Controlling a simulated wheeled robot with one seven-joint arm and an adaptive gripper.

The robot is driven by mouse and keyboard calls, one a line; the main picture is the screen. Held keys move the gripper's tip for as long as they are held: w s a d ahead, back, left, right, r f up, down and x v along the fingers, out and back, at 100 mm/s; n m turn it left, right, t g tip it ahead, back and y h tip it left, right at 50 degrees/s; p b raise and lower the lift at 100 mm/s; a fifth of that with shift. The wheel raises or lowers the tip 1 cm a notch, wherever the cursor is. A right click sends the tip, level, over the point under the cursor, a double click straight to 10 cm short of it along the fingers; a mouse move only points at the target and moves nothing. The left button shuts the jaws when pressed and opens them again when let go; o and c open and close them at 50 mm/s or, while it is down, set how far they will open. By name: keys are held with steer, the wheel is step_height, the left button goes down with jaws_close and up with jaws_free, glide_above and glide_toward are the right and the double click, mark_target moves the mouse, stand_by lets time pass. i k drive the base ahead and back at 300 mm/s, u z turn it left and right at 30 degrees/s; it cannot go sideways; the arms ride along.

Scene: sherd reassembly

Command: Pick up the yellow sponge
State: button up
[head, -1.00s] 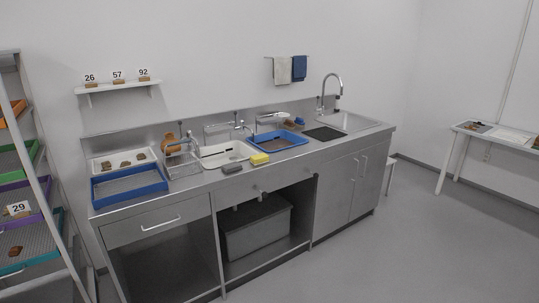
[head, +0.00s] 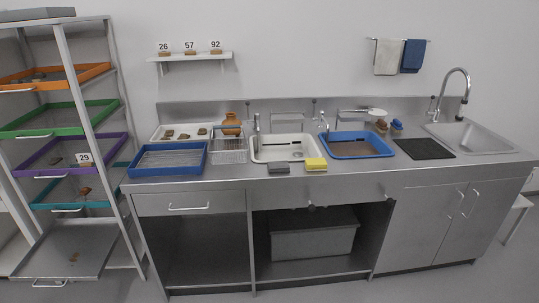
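The yellow sponge (head: 316,164) lies on the front edge of the steel counter (head: 230,179), in front of the gap between the white basin and the blue basin. A dark grey block (head: 279,168) lies just to its left, close beside it. My gripper does not show in the head view.
On the counter stand a blue tray (head: 166,160), a wire rack (head: 229,150), a white basin (head: 284,148), a blue basin (head: 358,145), a dark mat (head: 424,149) and a sink (head: 469,137). A shelf rack (head: 75,130) with coloured trays stands at the left.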

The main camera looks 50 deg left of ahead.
mark_target(316, 164)
steer(key=u, duration=0.85)
steer(key=i, duration=0.8)
steer(key=u, duration=0.85)
